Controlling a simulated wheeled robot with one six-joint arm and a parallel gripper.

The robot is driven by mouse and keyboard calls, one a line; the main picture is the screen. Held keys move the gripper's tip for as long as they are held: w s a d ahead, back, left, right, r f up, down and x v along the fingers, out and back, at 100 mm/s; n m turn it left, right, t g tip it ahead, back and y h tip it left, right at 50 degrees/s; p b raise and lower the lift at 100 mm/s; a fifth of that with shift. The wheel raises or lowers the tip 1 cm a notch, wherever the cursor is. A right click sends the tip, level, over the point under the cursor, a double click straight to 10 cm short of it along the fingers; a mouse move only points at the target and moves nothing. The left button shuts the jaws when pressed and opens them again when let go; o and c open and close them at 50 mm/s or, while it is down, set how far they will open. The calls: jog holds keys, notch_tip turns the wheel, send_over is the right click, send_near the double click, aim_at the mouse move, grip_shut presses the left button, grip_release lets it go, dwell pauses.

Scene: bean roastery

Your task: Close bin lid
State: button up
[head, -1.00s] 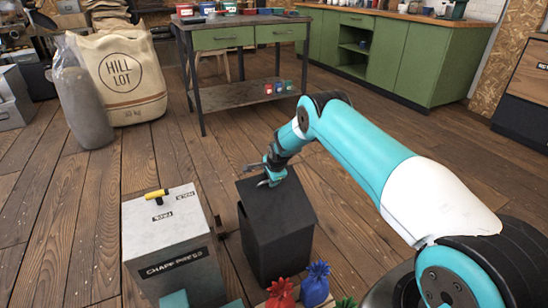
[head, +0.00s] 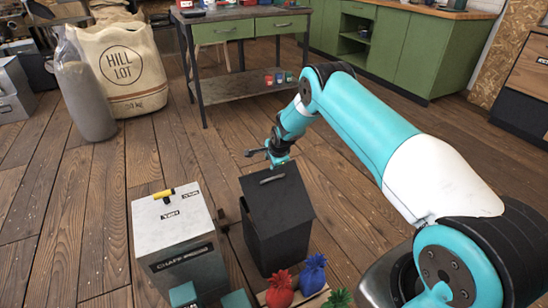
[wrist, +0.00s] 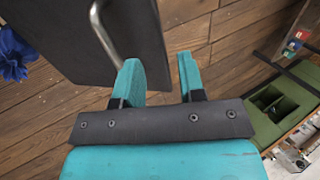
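The dark bin (head: 282,246) stands on the wooden floor in the middle of the head view. Its flat black lid (head: 282,204) lies over the top, slightly sloped, with a grey bar handle (head: 272,179) near its far edge. I cannot tell whether the lid is fully down. My gripper (head: 267,157) is just beyond the handle, apart from it. In the wrist view my gripper (wrist: 160,82) has its two teal fingers spread with nothing between them. The lid (wrist: 60,35) and its metal handle (wrist: 104,35) show there at the upper left, beside the fingers.
A white-topped chaff press (head: 172,215) with a yellow handle stands close left of the bin. Red (head: 280,290) and blue (head: 312,275) sacks sit in front. A metal-legged table (head: 240,77) stands behind. The floor between table and bin is clear.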

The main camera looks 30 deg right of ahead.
jog(key=shift+s+r+p, duration=0.25)
jog(key=shift+s+p, duration=0.05)
jog(key=shift+s, duration=0.15)
jog(key=shift+f, duration=0.2)
jog(key=shift+r, duration=0.1)
jog(key=p+v, duration=0.2)
jog(key=v, duration=1.5)
jog(key=shift+r, duration=0.25)
